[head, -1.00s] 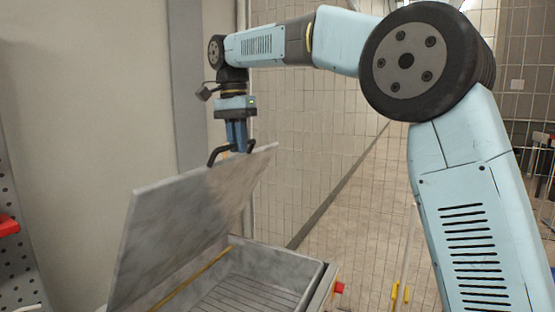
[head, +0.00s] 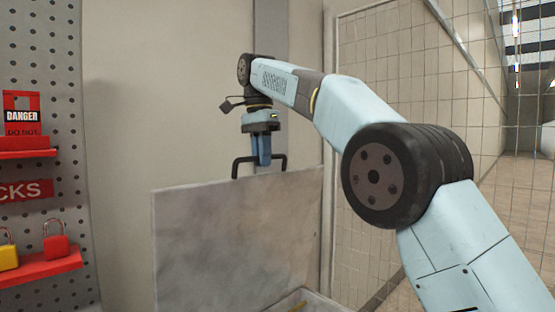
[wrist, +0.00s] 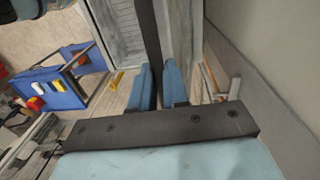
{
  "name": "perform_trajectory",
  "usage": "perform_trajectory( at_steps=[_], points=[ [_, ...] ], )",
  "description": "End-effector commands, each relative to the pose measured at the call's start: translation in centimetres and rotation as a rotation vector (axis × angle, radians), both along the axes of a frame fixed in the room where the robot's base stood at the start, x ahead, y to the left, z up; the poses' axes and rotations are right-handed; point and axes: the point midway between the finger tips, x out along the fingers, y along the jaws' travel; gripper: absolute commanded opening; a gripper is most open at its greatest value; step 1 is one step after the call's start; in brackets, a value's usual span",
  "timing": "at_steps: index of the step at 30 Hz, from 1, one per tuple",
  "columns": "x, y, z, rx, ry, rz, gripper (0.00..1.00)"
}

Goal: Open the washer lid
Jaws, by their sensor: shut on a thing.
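The washer lid (head: 235,240) is a grey, scuffed metal panel that stands raised, close to upright, in the head view. A black bar handle (head: 236,166) sits on its top edge. My gripper (head: 261,163) comes down from above and is shut on the handle. In the wrist view the two blue fingers (wrist: 160,85) have the dark handle bar (wrist: 148,30) between them. A small part of the washer basin (head: 305,300) shows low in the head view, and its ribbed inside shows in the wrist view (wrist: 120,28). The hinge is out of the head view.
A pegboard (head: 60,110) with red shelves and padlocks (head: 56,241) stands at the left. A plain wall (head: 160,120) is behind the lid. A wire mesh fence (head: 400,90) runs along the right. A blue cart (wrist: 65,88) stands on the floor in the wrist view.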

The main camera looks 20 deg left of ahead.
Motion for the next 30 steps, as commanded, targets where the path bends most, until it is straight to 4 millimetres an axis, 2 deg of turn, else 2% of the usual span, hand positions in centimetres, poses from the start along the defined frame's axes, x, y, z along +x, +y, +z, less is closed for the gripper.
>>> perform_trajectory(
  at_steps=[1,3,18,19,21,27,30],
  points=[
    [-0.31,0.87,-0.83,-0.006,0.014,0.010,0.00],
    [-0.26,1.02,-0.79,-0.007,0.014,0.007,0.00],
    [-0.12,1.10,-0.88,-0.007,0.010,0.000,0.00],
    [-0.12,1.09,-0.88,-0.007,0.010,0.000,0.16],
    [-0.10,1.06,-0.83,-0.006,0.009,0.001,0.22],
    [-0.15,0.94,-0.51,-0.003,0.004,-0.001,0.40],
    [-0.19,0.94,-0.44,-0.002,0.004,0.000,0.40]
  ],
)
